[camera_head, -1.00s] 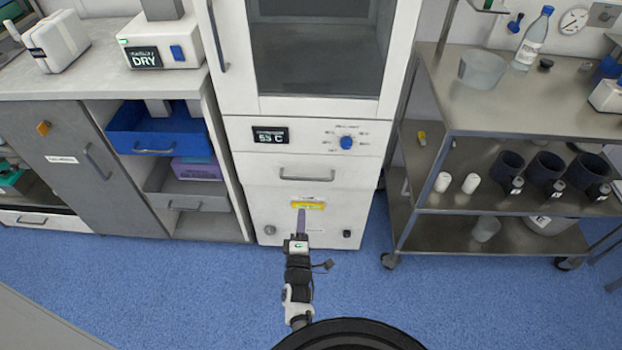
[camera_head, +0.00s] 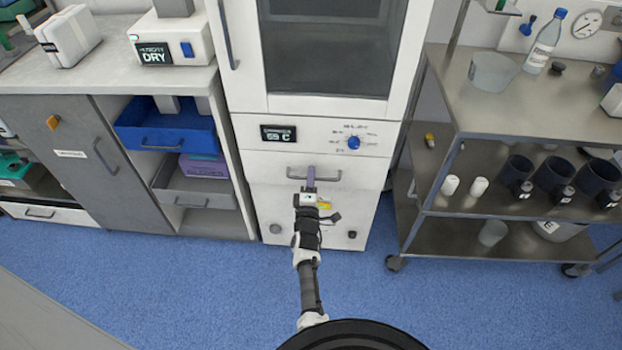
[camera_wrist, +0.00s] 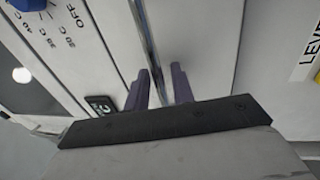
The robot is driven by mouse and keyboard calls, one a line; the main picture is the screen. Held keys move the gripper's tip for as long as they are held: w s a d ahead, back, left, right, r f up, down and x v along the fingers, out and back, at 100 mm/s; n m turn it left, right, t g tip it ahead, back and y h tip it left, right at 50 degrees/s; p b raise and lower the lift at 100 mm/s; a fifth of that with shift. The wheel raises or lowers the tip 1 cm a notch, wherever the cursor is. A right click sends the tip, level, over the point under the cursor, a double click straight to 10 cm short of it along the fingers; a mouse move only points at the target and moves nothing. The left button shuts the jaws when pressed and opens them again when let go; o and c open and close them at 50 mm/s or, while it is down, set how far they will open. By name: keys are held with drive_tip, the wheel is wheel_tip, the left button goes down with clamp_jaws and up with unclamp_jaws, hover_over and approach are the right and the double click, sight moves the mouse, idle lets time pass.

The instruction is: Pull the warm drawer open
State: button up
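The warm drawer (camera_head: 268,164) is a white front in the tall cabinet, below the glass door, and looks closed. Its horizontal metal handle (camera_head: 328,176) is in the middle of the front. My gripper (camera_head: 311,181) is at the handle, pointing at the drawer front. In the wrist view, the two purple fingers (camera_wrist: 160,85) are apart, one on each side of the handle bar (camera_wrist: 148,42). A small gap shows between the bar and the fingers, so it does not look clamped. The lower end of the bar is hidden behind the gripper body.
A display (camera_head: 278,133) and a blue dial (camera_head: 354,142) sit on the panel above the drawer. A grey side cabinet (camera_head: 75,160) stands to the left and a metal cart (camera_head: 530,105) to the right. Blue floor (camera_head: 210,290) before the cabinet is clear.

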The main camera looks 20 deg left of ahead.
clamp_jaws()
idle(0.3)
